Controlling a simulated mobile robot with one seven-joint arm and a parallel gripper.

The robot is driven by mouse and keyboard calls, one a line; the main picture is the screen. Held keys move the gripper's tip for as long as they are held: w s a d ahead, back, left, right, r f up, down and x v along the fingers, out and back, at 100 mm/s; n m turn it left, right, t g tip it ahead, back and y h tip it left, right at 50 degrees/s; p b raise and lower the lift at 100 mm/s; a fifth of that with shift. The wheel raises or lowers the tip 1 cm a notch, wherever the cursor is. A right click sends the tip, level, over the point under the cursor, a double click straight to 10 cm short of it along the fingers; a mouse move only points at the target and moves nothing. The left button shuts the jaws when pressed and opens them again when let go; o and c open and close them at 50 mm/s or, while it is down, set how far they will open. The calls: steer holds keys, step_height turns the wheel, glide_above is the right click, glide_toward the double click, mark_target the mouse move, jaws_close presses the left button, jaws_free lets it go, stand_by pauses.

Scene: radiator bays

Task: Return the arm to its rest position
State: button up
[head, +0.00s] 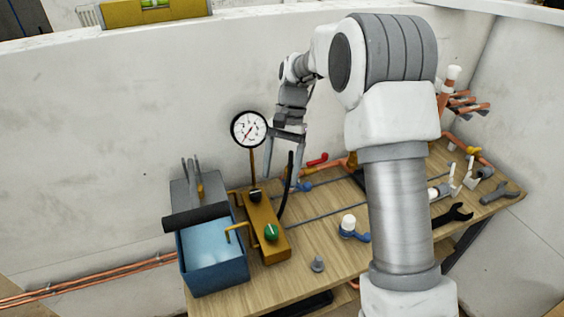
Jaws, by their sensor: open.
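My arm rises from the lower right in the head view and bends over the workbench toward the back wall. My gripper (283,160) points down over the back part of the bench, just right of the round pressure gauge (249,129). Its two fingers are apart and I see nothing held between them. A black hose (289,185) runs close by the fingers; I cannot tell whether they touch. My arm hides part of the bench's middle and right.
The wooden workbench (333,265) carries a brass-coloured pump block (262,225) with a green knob, a blue water tank (213,260), a white-capped blue valve (349,225), copper pipes and wrenches (499,193). White walls enclose the bench.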

steer(key=shift+v, duration=0.9)
steer(key=s+d+r+n+t+h, duration=0.1)
steer(key=s+d+r+n+t, duration=0.3)
steer(key=s+r, duration=0.75)
steer(key=s+d+t, duration=0.2)
steer(key=s, duration=0.4)
steer(key=s+d+n+t+h, duration=0.1)
steer(key=s+d+t, duration=0.2)
steer(key=s, duration=0.4)
steer(key=shift+s+r+n+t, duration=0.3)
steer(key=shift+r, duration=0.15)
